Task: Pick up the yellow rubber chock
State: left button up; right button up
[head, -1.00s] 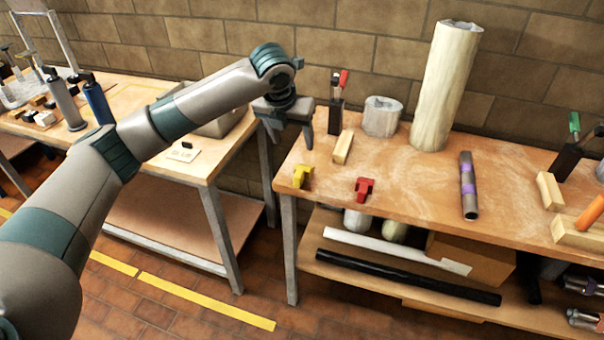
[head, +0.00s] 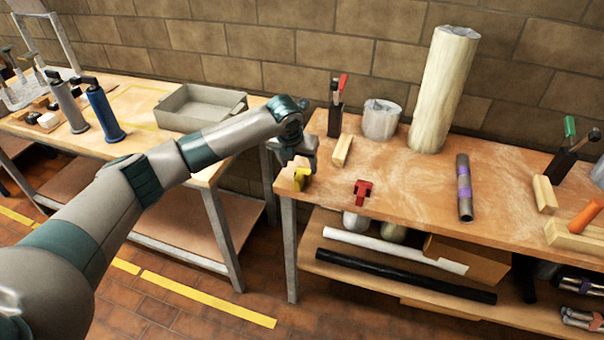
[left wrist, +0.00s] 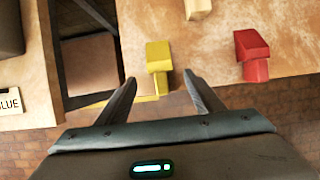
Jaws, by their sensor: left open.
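The yellow rubber chock (head: 301,178) sits at the near left corner of the right workbench. It also shows in the left wrist view (left wrist: 158,58), just beyond the fingertips and roughly between their lines. My left gripper (head: 301,168) is at the chock in the head view, partly hiding it. In the left wrist view my left gripper (left wrist: 161,80) is open, its two fingers apart with nothing held between them. My right gripper is not in view.
A red chock (head: 363,192) lies to the right; it also shows in the left wrist view (left wrist: 251,55). A wooden block (head: 342,150) lies behind. A black holder with a red-handled tool (head: 336,112) stands farther back. A gap separates the two benches.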

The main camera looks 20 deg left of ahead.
aim_at(301, 172)
pick_arm(q)
jog(key=shift+w+f, duration=0.15)
jog(key=shift+f, duration=0.3)
jog(key=shift+w+f+p, duration=0.2)
jog(key=shift+f+p, duration=0.2)
jog(key=shift+p, duration=0.1)
jog(key=p+x, duration=0.1)
jog(key=x, duration=0.1)
jog(key=shift+w+f, duration=0.15)
jog(key=shift+f, duration=0.2)
jog(key=shift+x, duration=0.75)
jog(key=c, duration=1.2)
